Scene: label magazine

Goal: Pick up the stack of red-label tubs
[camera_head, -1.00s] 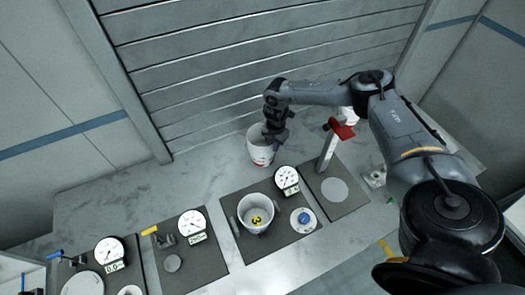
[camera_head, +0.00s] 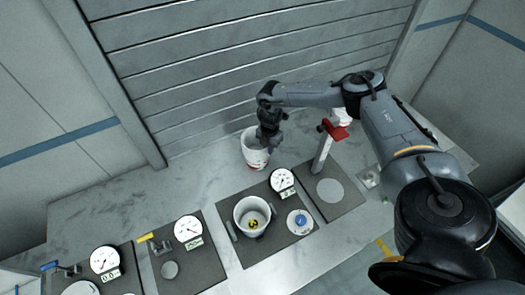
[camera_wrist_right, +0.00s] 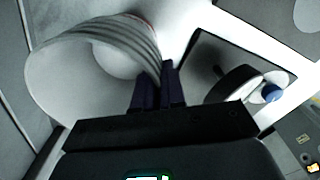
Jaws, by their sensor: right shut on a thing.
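The stack of red-label tubs (camera_head: 252,149) stands at the back of the bench, white with red showing near its lower end. The right wrist view shows the nested white tubs (camera_wrist_right: 75,70) with several rims, open mouth towards the camera. My right gripper (camera_head: 267,142) is at the right side of the stack. In the right wrist view its dark fingers (camera_wrist_right: 158,90) are shut on the tub wall at the rim. The stack's underside is hidden, so I cannot tell whether it touches the bench. My left gripper is out of view.
In front is a dark plate with a white bucket (camera_head: 252,216) bearing a yellow mark, a dial gauge (camera_head: 283,180) and a blue-centred disc (camera_head: 298,222). A post with a red top (camera_head: 334,130) stands to the right. The bench left of the stack is clear.

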